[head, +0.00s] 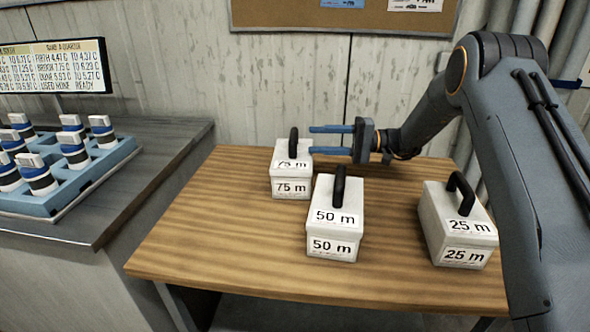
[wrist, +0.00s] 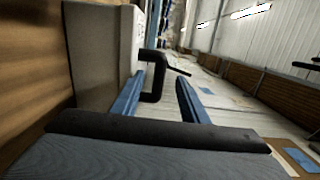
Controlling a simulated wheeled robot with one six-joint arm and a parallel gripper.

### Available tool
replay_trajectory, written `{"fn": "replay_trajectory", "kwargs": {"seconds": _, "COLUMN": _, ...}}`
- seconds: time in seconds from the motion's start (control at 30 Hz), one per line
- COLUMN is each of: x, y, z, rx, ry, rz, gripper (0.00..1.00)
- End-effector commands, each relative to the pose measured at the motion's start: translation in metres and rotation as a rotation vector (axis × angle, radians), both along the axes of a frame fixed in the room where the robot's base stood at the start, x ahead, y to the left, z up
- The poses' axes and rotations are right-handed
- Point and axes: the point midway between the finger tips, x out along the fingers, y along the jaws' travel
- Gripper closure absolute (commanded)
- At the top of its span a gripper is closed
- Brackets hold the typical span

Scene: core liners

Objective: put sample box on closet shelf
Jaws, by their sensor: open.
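Three white boxes with black handles stand on the wooden table. The 75 m box (head: 290,185) is at the back left, the 50 m box (head: 335,230) at the front middle, and the 25 m box (head: 457,228) at the right. My gripper (head: 311,139) is open and empty, its blue fingers pointing left, one above the other, close to the 75 m box's handle (head: 294,141). In the wrist view a box (wrist: 98,55) fills the left side and its black handle (wrist: 153,88) shows near the fingertips. Contact cannot be told. The closet shelf is not seen.
The wooden table (head: 200,240) has bare room at its left and front. A grey counter (head: 150,150) at the left holds a blue rack (head: 90,180) of capped jars and a display (head: 52,66). A wall with a cork board (head: 290,15) stands behind.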

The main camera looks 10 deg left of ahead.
Motion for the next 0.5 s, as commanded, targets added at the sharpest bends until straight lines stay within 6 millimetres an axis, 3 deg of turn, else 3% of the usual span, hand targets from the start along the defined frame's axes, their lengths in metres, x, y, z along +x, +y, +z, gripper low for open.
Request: {"fn": "replay_trajectory", "kwargs": {"seconds": 0.5, "x": -0.008, "y": 0.051, "z": 0.002, "rx": 0.000, "ry": 0.001, "rz": 0.005, "gripper": 0.60}}
